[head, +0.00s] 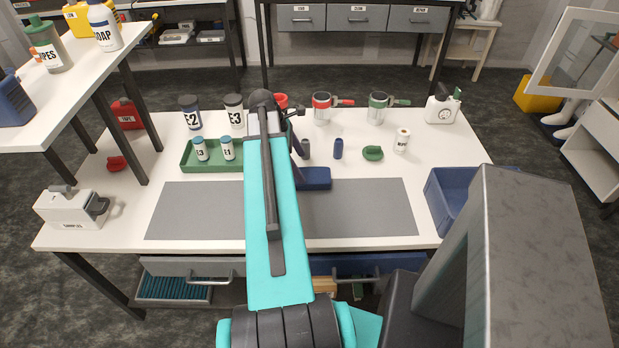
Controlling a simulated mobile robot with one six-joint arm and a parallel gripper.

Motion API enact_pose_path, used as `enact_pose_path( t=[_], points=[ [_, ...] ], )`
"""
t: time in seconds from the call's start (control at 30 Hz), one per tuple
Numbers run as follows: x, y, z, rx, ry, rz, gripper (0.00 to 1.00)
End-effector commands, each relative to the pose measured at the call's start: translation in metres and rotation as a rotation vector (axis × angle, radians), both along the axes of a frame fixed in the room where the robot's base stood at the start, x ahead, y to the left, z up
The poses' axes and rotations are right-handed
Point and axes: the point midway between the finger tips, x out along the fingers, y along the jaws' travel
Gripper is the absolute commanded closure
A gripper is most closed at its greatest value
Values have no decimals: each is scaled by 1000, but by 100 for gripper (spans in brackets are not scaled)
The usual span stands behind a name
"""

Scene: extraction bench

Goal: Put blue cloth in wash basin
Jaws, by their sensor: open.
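A dark blue, low, flat piece that looks like the blue cloth (315,179) lies at the back edge of the grey mat. Its left part is hidden behind my arm. A blue open-topped bin, which looks like the wash basin (437,196), stands at the right end of the bench, partly covered by a grey block in the foreground. My gripper (299,140) shows only as a dark part beside my teal arm, above and just behind the cloth. It is open, with no object visible in it. Most of it is hidden by the arm.
A green tray (190,168) with small bottles stands left of my arm. Red-handled (322,108) and green-handled (377,108) jars stand at the back. A small blue cylinder (338,149) and a green piece (373,153) stand nearer. The grey mat's right part (365,210) is clear.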

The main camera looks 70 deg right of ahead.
Motion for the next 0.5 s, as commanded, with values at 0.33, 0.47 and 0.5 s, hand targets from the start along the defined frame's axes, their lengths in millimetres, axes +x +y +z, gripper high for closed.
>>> enact_pose_path(
  t=[0.33,0.47,0.5],
  points=[
    [-3,-1,-7,-1,0,-1,12],
    [-4,-1,-7,-1,0,-2,12],
    [-4,-2,-7,-1,0,-2,12]
  ],
)
